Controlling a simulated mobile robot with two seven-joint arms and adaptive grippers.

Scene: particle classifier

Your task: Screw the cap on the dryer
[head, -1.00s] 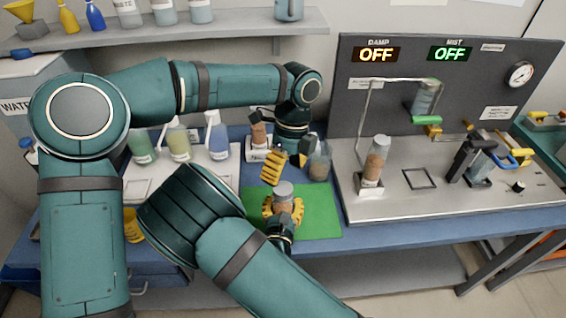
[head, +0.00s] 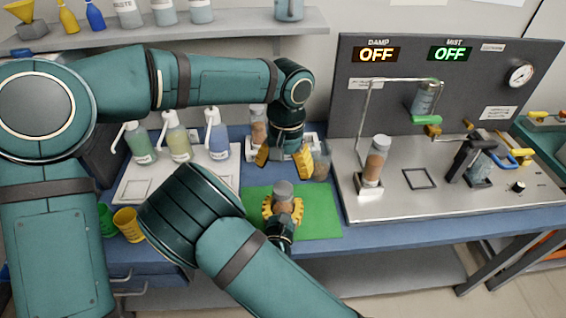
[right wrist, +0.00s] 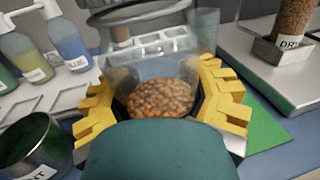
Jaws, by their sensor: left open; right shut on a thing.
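My right gripper (head: 283,210) is shut around a clear jar (head: 283,204) of brown pellets, held upright over the green mat. The jar also shows in the right wrist view (right wrist: 158,95), between the yellow fingers. My left gripper (head: 284,161) points down, open, just above and behind that top, with no visible contact. A second pellet-filled clear tube (head: 376,160) stands in a holder on the steel plate; its holder reads "DRY" in the right wrist view (right wrist: 289,43).
The green mat (head: 320,222) is mostly bare. Pump bottles (head: 178,140) stand on a white tray at left, with a yellow cup (head: 130,225) nearby.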

